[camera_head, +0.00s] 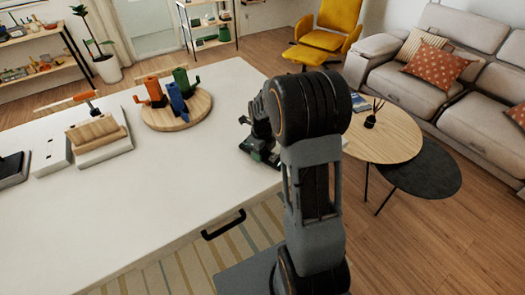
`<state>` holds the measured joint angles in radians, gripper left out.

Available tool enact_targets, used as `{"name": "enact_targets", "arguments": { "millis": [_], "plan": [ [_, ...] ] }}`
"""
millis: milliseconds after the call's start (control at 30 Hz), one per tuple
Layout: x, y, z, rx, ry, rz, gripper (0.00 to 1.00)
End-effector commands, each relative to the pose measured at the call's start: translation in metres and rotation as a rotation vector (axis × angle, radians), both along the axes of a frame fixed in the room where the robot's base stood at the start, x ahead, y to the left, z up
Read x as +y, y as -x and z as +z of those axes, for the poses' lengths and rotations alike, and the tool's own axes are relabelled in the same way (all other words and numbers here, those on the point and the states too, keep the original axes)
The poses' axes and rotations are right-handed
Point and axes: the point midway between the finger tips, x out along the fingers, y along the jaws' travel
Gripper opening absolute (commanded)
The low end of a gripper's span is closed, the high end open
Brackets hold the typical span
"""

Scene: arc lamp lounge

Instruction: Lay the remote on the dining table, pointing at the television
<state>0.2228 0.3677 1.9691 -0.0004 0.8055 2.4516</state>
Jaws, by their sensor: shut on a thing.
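My gripper (262,153) is at the right edge of the large white-topped table (135,200), low over or near its surface. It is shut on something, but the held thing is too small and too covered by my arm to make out. I cannot pick out the remote for certain. The white top may be the dining table; a round wooden coffee table (385,140) stands to the right. No television is recognisable in this view.
The front middle is clear. A sofa (440,60) and yellow chair (326,28) stand behind.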

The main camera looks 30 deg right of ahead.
Motion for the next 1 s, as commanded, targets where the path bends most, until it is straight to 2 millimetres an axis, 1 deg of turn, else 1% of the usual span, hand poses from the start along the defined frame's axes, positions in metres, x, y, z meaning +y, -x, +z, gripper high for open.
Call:
{"name": "enact_targets", "arguments": {
  "millis": [200,367,400,600,633,867,1000],
  "plan": [
    [0.000,0.000,0.000,-0.001,0.000,0.000,0.23],
    [0.000,0.000,-0.005,-0.001,0.000,0.000,0.23],
    [0.000,0.000,-0.003,-0.001,0.000,0.000,0.55],
    [0.000,0.000,-0.003,0.000,0.000,0.000,0.74],
    [0.000,0.000,-0.003,0.000,0.000,0.000,0.76],
    [0.000,0.000,-0.002,-0.001,0.000,0.000,0.76],
    [0.000,-0.001,0.007,-0.004,0.001,0.000,0.76]
  ]
}}
